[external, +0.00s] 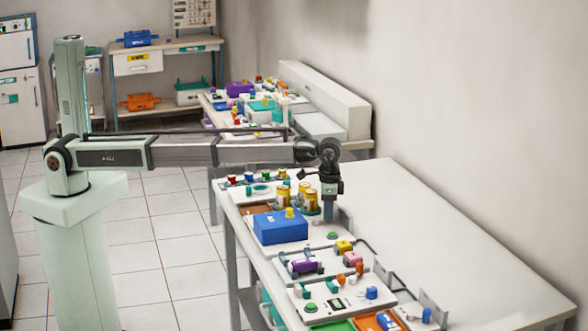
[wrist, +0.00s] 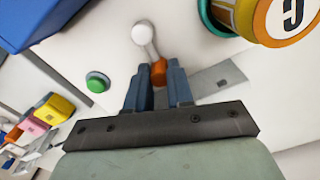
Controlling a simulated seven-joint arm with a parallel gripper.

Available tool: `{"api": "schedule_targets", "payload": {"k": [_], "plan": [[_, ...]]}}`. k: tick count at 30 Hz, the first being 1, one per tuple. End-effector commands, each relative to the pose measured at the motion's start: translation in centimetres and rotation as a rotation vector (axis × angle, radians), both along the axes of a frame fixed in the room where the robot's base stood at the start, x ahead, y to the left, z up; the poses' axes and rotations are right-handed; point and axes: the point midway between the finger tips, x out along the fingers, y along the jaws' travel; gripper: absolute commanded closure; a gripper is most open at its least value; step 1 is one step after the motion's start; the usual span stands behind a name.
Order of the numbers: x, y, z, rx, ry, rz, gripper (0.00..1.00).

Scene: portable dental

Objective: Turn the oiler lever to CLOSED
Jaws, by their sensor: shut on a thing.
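A small lever shows in the wrist view, with a round white pivot (wrist: 143,33), a pale arm and an orange end (wrist: 158,72). I take it to be the oiler lever. My gripper (wrist: 159,88) is shut on the orange end, with one blue finger on each side. In the external view my gripper (external: 329,208) points down at the panel beside the yellow-topped jars, and the lever is hidden behind it. No OPEN or CLOSED lettering can be read.
A green button (wrist: 97,82) lies left of the lever. A jar (wrist: 285,15) stands close at the right. A blue box (external: 281,227) stands near my gripper. Yellow and pink blocks (wrist: 48,111) are farther off. The right side of the table (external: 455,250) is clear.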

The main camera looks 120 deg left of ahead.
Motion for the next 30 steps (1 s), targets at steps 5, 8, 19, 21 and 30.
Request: {"api": "schedule_targets", "payload": {"k": [5, 8, 19, 21, 30], "plan": [[-0.19, 0.21, 0.02, 0.0, -0.001, 0.065, 1.0], [-0.25, 0.28, 0.02, 0.0, -0.001, 0.087, 1.0], [-0.29, 0.34, 0.02, 0.0, -0.001, 0.105, 1.0], [-0.29, 0.34, 0.02, 0.0, -0.001, 0.105, 1.0], [-0.29, 0.34, 0.01, 0.0, 0.0, 0.104, 0.57]]}}
